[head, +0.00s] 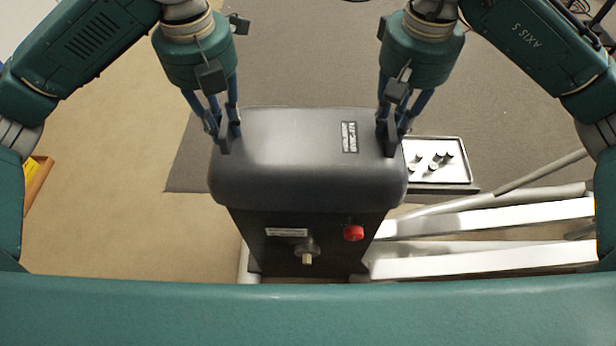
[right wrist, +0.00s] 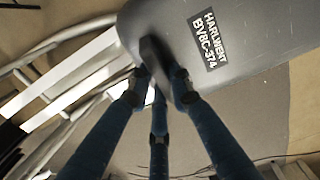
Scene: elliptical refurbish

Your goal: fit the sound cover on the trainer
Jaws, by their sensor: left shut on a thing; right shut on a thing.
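The sound cover (head: 290,160) is a dark grey rounded shell with a label on top, in the middle of the head view. It sits over the upper part of the trainer's black body (head: 320,232), which bears a red knob and a pale-tipped fitting. I cannot tell whether the cover is fully seated. My left gripper (head: 223,135) is shut on the cover's left edge. My right gripper (head: 390,135) is shut on its right edge. In the right wrist view the fingers (right wrist: 160,75) grip the rim of the cover (right wrist: 250,50) beside its label; the contact is partly hidden.
A tray (head: 440,184) with several small dark parts lies on the mat right of the cover. White rails (head: 490,217) of the trainer's frame extend to the right. A yellow-orange object (head: 38,185) shows at the far left.

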